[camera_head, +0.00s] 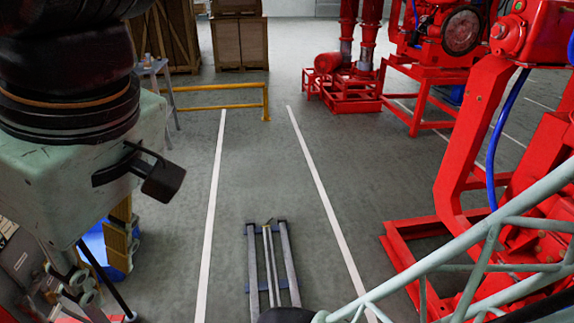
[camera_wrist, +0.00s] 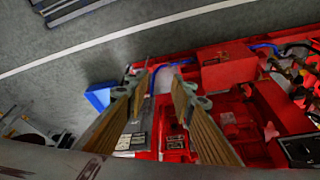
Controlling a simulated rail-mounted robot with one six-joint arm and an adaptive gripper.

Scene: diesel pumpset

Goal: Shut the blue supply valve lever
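My gripper (camera_wrist: 162,74) is open in the wrist view, its two ribbed tan fingers apart with nothing clearly held between them. The fingers are over a red pumpset skid (camera_wrist: 226,76). A thin blue piece (camera_wrist: 180,63) shows just beyond the fingertips; I cannot tell whether it is the supply valve lever or a pipe, or whether the fingers touch it. Another blue piece (camera_wrist: 264,46) lies along the red frame to the right. In the head view, part of my gripper (camera_head: 120,235) shows at lower left. No valve lever can be made out there.
A blue box-like thing (camera_wrist: 99,96) lies left of the fingers. Red machinery (camera_head: 487,150) fills the right of the head view, with more red pumps (camera_head: 350,70) behind. A yellow rail (camera_head: 225,87) and wooden crates (camera_head: 240,42) stand farther back.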

